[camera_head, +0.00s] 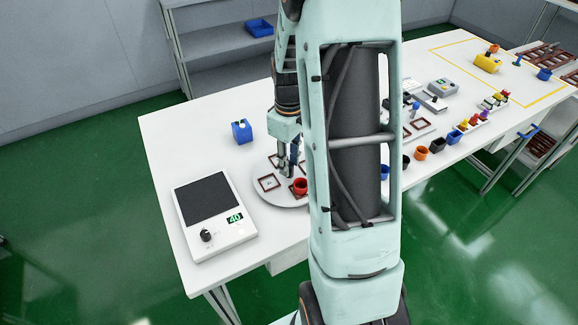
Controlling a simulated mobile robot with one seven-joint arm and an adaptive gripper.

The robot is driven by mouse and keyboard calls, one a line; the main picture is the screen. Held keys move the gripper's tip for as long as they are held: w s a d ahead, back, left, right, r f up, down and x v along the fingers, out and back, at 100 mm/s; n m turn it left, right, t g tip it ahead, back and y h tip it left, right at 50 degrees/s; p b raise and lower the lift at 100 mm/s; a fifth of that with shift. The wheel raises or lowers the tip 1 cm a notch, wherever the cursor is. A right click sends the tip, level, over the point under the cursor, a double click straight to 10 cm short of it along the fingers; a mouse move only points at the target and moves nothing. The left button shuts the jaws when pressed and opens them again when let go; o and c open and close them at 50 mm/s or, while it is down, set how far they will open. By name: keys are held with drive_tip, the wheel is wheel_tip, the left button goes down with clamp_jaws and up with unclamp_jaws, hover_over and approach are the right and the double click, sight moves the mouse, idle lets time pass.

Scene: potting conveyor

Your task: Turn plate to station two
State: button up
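The round grey plate (287,201) lies on the white table, partly hidden behind my arm. Square brown-red frames (267,183) are set on it. A red pot (300,187) stands on the plate, close to my arm's edge in the picture. My gripper (289,172) points down over the plate, just behind and left of the red pot. Its fingers are small and partly overlapped here, so I cannot tell whether they are open or shut, or whether they touch anything. The plate's right part is hidden.
A device with a dark panel, knob and display reading 40 (215,215) stands at the table's left front. A blue container (242,132) stands behind the plate. Several coloured pots, including an orange one (422,153), line the table right of my arm.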

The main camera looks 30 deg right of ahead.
drive_tip(key=shift+f, duration=1.1)
clamp_jaws()
